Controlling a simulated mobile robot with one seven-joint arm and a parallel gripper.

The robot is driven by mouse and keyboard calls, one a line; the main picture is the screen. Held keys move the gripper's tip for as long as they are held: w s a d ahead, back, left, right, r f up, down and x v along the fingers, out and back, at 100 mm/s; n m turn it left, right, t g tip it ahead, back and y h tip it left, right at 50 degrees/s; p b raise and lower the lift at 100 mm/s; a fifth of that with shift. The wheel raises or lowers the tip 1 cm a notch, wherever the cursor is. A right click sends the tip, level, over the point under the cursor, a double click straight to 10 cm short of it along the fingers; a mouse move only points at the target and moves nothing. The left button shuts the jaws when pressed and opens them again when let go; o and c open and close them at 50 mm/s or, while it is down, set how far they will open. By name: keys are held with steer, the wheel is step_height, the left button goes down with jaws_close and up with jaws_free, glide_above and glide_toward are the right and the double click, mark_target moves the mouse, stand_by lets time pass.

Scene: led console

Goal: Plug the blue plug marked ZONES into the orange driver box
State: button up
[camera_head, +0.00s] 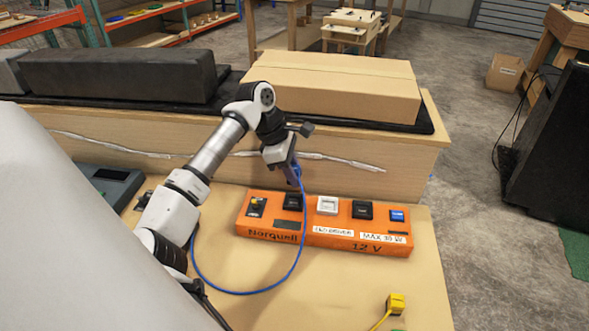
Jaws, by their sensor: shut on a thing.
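The orange driver box (330,238) lies on the wooden bench and is marked "Norquell", "LED DRIVER", "MAX 30 W" and "12 V". Its top carries a row of several dark, white and blue fittings, with a blue one (398,215) at the right end. My gripper (294,178) points down over the left part of the box, near a black fitting (293,202). It is shut on the blue plug (297,171), which is mostly hidden by the jaws. I cannot read its marking or tell whether it touches the box. Its blue cable (250,293) loops over the bench in front of the box.
A yellow plug (396,303) lies at the bench's front right. A grey device (108,184) sits at the left. Behind the box is a raised wooden ledge (400,160) with a cardboard box (335,85) on it. Bare bench (330,285) shows in front.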

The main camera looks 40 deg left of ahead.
steer(key=shift+f+b, duration=1.6)
steer(key=shift+f, duration=1.45)
steer(key=shift+b, duration=0.6)
